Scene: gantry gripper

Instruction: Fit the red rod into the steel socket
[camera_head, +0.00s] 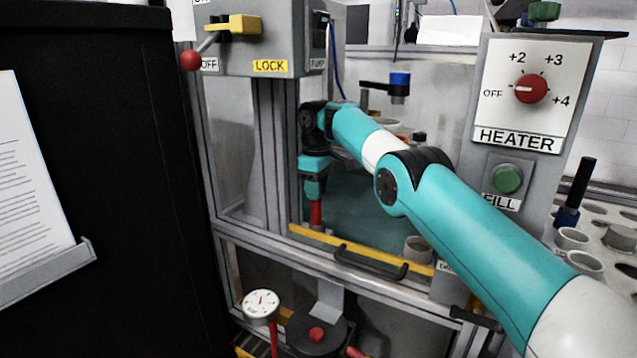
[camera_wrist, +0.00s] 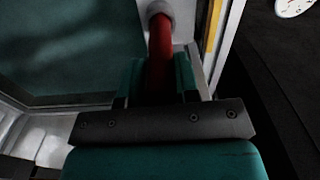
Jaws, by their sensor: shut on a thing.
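My gripper (camera_head: 315,197) points down inside the framed bay and is shut on the red rod (camera_head: 316,212). In the wrist view the rod (camera_wrist: 160,48) sticks out from between the jaws (camera_wrist: 156,80). Its far end meets a round grey metal rim, which looks like the steel socket (camera_wrist: 161,8). I cannot tell whether the rod's end is inside that rim or just over it. In the head view the rod looks upright, and its lower end is close behind the yellow rail, with no socket visible there.
The yellow rail (camera_head: 310,236) and black handle (camera_head: 370,262) run along the bay's front edge. A grey cup (camera_head: 418,248) stands to the right in the bay. A metal post (camera_head: 275,150) is left of my gripper. The heater panel (camera_head: 520,100) is at right.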

